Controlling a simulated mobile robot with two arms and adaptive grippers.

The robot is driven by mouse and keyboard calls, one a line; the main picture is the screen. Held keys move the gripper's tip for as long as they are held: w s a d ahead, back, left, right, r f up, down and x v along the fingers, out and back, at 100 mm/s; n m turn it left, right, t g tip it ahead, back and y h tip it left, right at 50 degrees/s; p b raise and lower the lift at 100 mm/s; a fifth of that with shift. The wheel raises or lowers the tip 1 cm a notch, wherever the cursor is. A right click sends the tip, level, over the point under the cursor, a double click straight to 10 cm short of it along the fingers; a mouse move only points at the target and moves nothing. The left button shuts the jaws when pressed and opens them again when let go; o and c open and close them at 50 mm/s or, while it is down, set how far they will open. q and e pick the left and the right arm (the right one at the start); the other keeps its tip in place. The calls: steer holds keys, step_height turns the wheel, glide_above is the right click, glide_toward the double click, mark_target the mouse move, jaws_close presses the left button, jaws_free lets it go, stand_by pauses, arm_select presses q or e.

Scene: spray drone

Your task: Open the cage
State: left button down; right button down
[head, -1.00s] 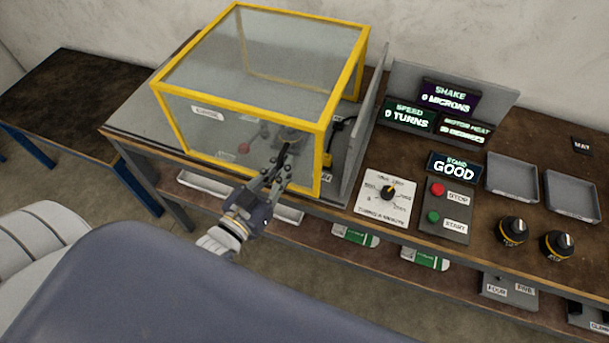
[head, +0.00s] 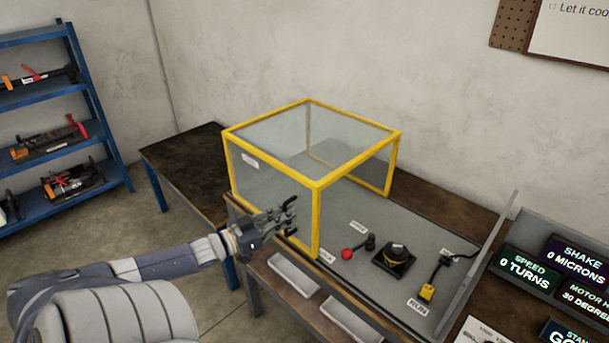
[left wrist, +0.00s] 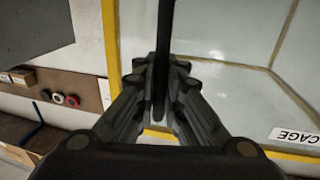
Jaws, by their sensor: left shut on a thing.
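The cage (head: 318,215) is a clear box with yellow edges, on the left part of the bench in the head view. It stands to the left of the motor stand, which is uncovered. My left gripper (head: 288,214) is at the cage's front, near its right front corner post. In the left wrist view, my left gripper (left wrist: 160,95) is shut on a dark upright handle bar (left wrist: 164,40). The cage's label (left wrist: 294,136) shows there at the right. My right gripper is not in view.
The uncovered plate (head: 375,225) bears a red-knobbed part (head: 347,254), a black round mount (head: 396,254) and a yellow-ended part (head: 427,291). A grey upright panel (head: 478,265) stands to their right. White trays (head: 293,273) lie below. A blue shelf (head: 100,120) stands at far left.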

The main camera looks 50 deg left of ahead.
arm_select(q)
steer(key=shift+s+a+f, duration=0.1)
steer(key=shift+a+f, duration=0.05)
steer(key=shift+a, duration=0.75)
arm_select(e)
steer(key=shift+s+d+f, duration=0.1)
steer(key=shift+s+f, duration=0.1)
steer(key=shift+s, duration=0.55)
arm_select(q)
steer(key=c, duration=1.8)
jaws_free()
steer(key=shift+c, duration=0.2)
steer(key=shift+o, duration=0.7)
steer(key=shift+s+a, duration=0.1)
steer(key=shift+s, duration=0.1)
steer(key=s+a, duration=0.2)
steer(key=s, duration=1)
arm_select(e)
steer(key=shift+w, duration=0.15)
